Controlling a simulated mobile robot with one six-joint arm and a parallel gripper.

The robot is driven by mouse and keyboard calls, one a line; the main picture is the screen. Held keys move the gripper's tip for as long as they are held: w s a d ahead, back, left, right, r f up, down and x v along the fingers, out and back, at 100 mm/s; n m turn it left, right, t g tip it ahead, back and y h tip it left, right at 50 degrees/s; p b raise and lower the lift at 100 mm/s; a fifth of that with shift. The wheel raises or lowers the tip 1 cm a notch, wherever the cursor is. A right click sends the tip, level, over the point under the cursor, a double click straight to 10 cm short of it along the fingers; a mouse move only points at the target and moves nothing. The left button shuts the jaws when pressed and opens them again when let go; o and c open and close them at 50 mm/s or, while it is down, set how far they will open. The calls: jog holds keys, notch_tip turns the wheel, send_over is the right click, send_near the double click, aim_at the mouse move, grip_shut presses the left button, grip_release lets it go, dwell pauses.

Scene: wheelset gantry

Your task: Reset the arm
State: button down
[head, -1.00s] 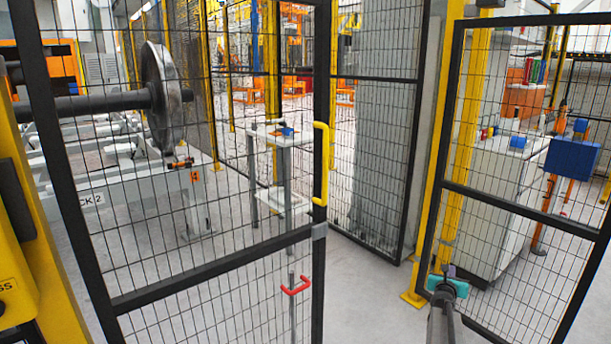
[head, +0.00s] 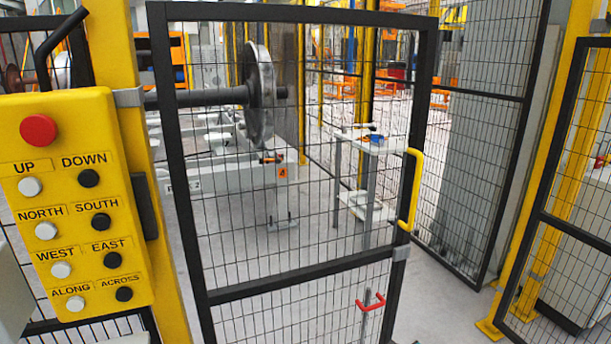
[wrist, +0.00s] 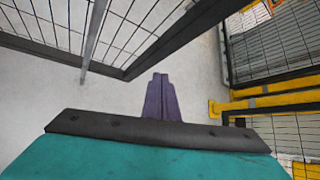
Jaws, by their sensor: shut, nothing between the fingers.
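My gripper (wrist: 160,100) shows in the wrist view, its two purple fingers together with nothing between them. It points over the bare grey floor beside the dark lower frame of a mesh gate. In the head view now, my gripper and arm cannot be made out. The mesh gate (head: 300,280) stands ahead with a yellow handle (head: 411,190) on its right side. My gripper is apart from the gate, and no object is held.
A yellow control pendant (head: 75,205) with a red button and labelled push buttons stands close at the left. Behind the gate are a wheelset (head: 262,95) and a small trolley (head: 368,180). Another mesh panel (head: 575,190) stands at the right. Grey floor (head: 440,305) is clear between.

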jog(key=s+a+f+n+g+y+p, duration=0.2)
jog(key=s+a+f+n+g, duration=0.2)
jog(key=s+a+n, duration=0.55)
jog(key=s+a+f+n+g+y+p, duration=0.25)
jog(key=s+a+f+n+g, duration=0.2)
jog(key=s+a, duration=0.9)
jog(key=s+d+r+n+g+h, duration=0.1)
jog(key=s+d+n+g, duration=0.2)
jog(key=s+n, duration=0.4)
jog(key=s+d+r+n+g+h, duration=0.1)
jog(key=s+n, duration=0.7)
jog(key=s, duration=0.8)
jog(key=d+g+h, duration=0.1)
jog(key=d+g, duration=0.1)
jog(key=g, duration=0.1)
jog(key=shift+s+r+n+p, duration=0.15)
jog(key=shift+n+p, duration=0.15)
jog(key=shift+h, duration=0.25)
jog(key=shift+s, duration=0.1)
